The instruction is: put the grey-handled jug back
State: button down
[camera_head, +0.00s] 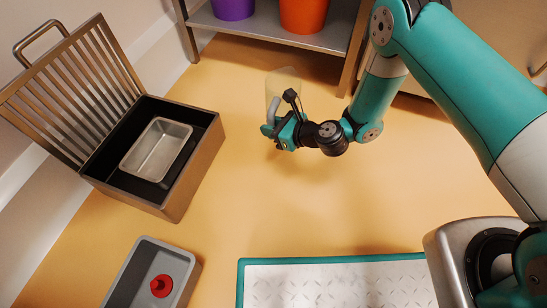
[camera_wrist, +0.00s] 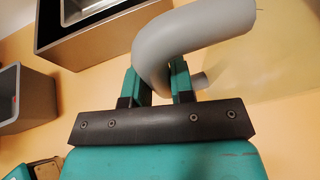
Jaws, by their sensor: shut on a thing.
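The jug (camera_head: 287,84) is a see-through, pale vessel with a grey handle. In the head view it is held up in front of the low shelf, over the yellow floor. My gripper (camera_head: 270,128) is shut on the grey handle. In the wrist view the curved grey handle (camera_wrist: 200,30) passes between the teal fingers of my gripper (camera_wrist: 160,83). The clear body (camera_wrist: 270,65) shows faintly at the right of that view. Its contents cannot be made out.
A shelf (camera_head: 265,32) with a purple bucket (camera_head: 233,8) and an orange bucket (camera_head: 303,14) stands behind. At left is an open hopper box (camera_head: 190,165) with a slatted lid (camera_head: 75,95) and metal tray (camera_head: 157,148). A grey box with a red knob (camera_head: 161,285) and a teal-edged mat (camera_head: 335,282) lie in front.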

notch_tip(320, 180, down, 14)
jog(key=b, duration=0.7)
jog(key=shift+f+b, duration=0.15)
jog(key=shift+b, duration=0.2)
jog(key=shift+f, duration=0.15)
jog(key=c, duration=1)
grip_release()
